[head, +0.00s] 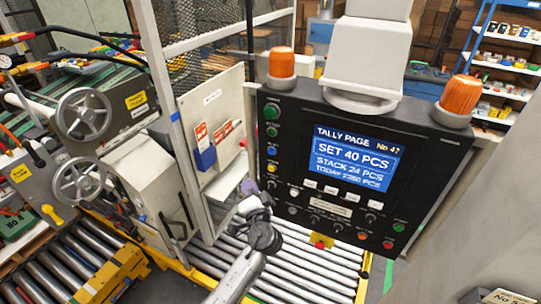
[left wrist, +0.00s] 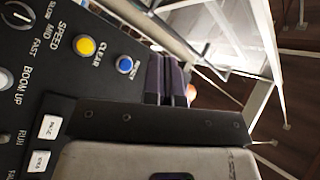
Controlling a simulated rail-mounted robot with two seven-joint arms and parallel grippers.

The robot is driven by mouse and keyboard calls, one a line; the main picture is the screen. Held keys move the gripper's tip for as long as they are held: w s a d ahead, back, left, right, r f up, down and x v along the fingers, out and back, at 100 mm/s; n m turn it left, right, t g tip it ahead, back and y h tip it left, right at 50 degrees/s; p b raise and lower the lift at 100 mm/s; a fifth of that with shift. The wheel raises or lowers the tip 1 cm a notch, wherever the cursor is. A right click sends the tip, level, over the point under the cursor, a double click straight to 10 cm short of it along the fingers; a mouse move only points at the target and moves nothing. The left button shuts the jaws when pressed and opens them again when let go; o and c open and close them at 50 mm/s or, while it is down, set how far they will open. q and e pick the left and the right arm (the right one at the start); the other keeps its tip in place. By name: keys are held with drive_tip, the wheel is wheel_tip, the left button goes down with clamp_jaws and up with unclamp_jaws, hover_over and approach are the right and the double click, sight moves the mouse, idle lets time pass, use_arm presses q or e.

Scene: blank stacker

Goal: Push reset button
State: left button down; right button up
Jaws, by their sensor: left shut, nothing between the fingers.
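The control panel (head: 300,110) stands upright in the middle of the head view. On its left edge is a blue button (head: 271,150), just above a yellow button (head: 271,168). The left wrist view shows the blue button (left wrist: 125,64) with small rotated lettering that is hard to read, and the yellow button (left wrist: 85,45) marked CLEAR. My left gripper (head: 247,187) is shut and empty, below and left of the blue button. My right gripper is not in view.
A screen (head: 357,157) reading SET 40 PCS fills the panel's middle. Two orange lamps (head: 282,62) (head: 461,94) sit on top. Green buttons (head: 271,112) and more knobs surround the screen. A roller conveyor (head: 300,262) runs below. A mesh guard frame (head: 200,90) stands left of the panel.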

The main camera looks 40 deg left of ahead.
sight(271, 152)
use_arm(q)
drive_tip(key=shift+w+r+y, duration=0.3)
drive_tip(key=shift+w+r, duration=0.4)
drive_tip(key=shift+r, duration=0.35)
drive_tip(key=w+a+b, duration=0.1)
drive_tip(key=w+b, duration=0.3)
drive_tip(key=w, duration=0.4)
drive_tip(key=shift+w+a+b, duration=0.3)
drive_tip(key=shift+a+b, duration=0.1)
idle(0.6)
idle(0.6)
